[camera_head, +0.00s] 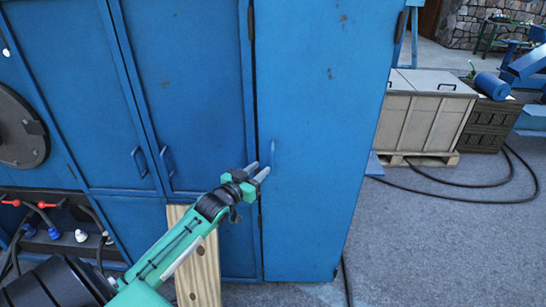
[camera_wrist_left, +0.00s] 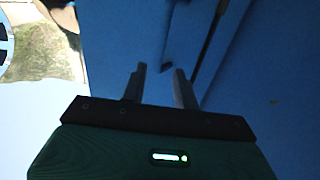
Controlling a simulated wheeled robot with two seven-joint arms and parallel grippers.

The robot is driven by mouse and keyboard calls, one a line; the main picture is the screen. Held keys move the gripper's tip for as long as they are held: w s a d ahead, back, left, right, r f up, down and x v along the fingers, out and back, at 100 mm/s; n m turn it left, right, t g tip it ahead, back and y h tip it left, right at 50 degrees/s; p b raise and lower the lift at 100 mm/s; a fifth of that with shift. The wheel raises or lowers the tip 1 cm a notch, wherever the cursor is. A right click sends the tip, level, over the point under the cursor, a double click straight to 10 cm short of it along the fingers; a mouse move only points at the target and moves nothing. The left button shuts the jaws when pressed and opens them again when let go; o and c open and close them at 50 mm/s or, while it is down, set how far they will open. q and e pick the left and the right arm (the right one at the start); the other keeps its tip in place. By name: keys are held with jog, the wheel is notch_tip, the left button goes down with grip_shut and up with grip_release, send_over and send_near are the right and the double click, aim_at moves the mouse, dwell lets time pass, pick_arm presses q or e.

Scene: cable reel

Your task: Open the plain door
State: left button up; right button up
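The plain door (camera_head: 318,120) is a tall smooth blue panel at the right end of the blue cabinet. It looks shut. A slim blue upright handle (camera_head: 273,152) sits near its left edge. My left gripper (camera_head: 259,169) is at the height of the handle's lower end, and its two fingertips point toward the door. The fingers are apart with nothing seen between them. In the left wrist view the fingers (camera_wrist_left: 160,70) also stand apart before a dim blue surface (camera_wrist_left: 130,30). Contact with the handle cannot be told. My right gripper is not in view.
Two more cabinet doors with handles (camera_head: 139,161) are on the left. A wooden plank (camera_head: 200,275) leans below my left arm. Hoses with red valves (camera_head: 42,205) are at the lower left.

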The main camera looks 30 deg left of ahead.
aim_at(272, 160)
pick_arm(q)
jog(key=w, duration=0.4)
jog(key=w+p, duration=0.1)
jog(key=w, duration=0.2)
jog(key=shift+w+d, duration=0.2)
jog(key=shift+w, duration=0.15)
grip_shut()
